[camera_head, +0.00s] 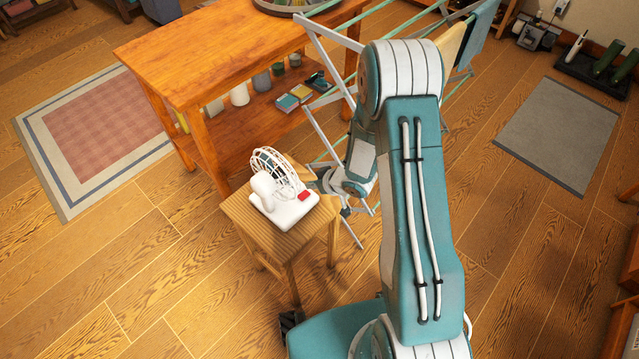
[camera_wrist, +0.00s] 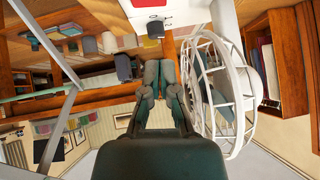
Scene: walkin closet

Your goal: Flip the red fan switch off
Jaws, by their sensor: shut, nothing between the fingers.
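A small white desk fan (camera_head: 283,208) with a round wire cage stands on a wooden stool (camera_head: 240,215). Its red switch (camera_head: 305,196) is on the base, on the side facing my arm. In the wrist view the fan cage (camera_wrist: 215,85) fills the right side, and the red switch (camera_wrist: 148,3) shows at the top edge, partly cut off. My gripper (camera_wrist: 159,66) is shut and empty, pointing toward the fan's base. In the head view it is small, close to the right of the switch. I cannot tell whether it touches, nor the switch's position.
A wooden table (camera_head: 230,50) with a lower shelf of books and jars stands behind the stool. A folding drying rack (camera_head: 335,40) stands close behind my arm. A red rug (camera_head: 95,125) and a grey mat (camera_head: 557,135) lie on the floor. Floor at front left is clear.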

